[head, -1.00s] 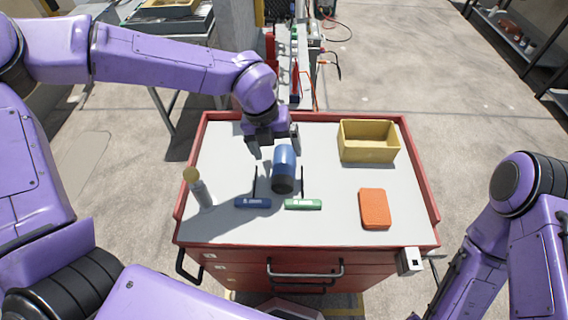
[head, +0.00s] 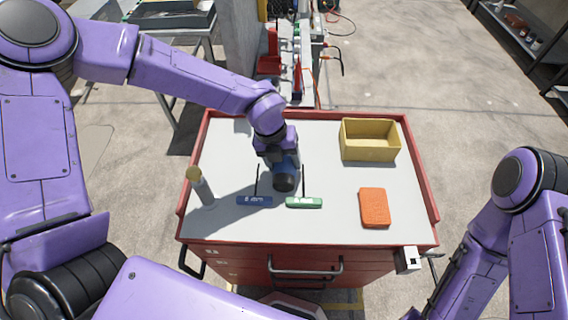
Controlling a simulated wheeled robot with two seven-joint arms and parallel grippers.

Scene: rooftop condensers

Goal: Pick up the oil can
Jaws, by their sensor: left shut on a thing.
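The oil can, a blue cylinder with a dark end (head: 284,182), is on the grey top of the red tool cart (head: 330,220), near its middle. My left gripper (head: 284,160) comes down over its far part from the upper left and is shut on it. The gripper and wrist hide much of the blue body, and I cannot tell whether the can is clear of the surface. My right arm is at the right edge, but its gripper is outside the view.
Close by lie a blue-handled T-key (head: 254,201) and a green-handled one (head: 304,202). A bottle with a tan cap (head: 200,186) stands left. An orange block (head: 374,207) and a yellow bin (head: 369,140) are on the right. The cart has a raised red rim.

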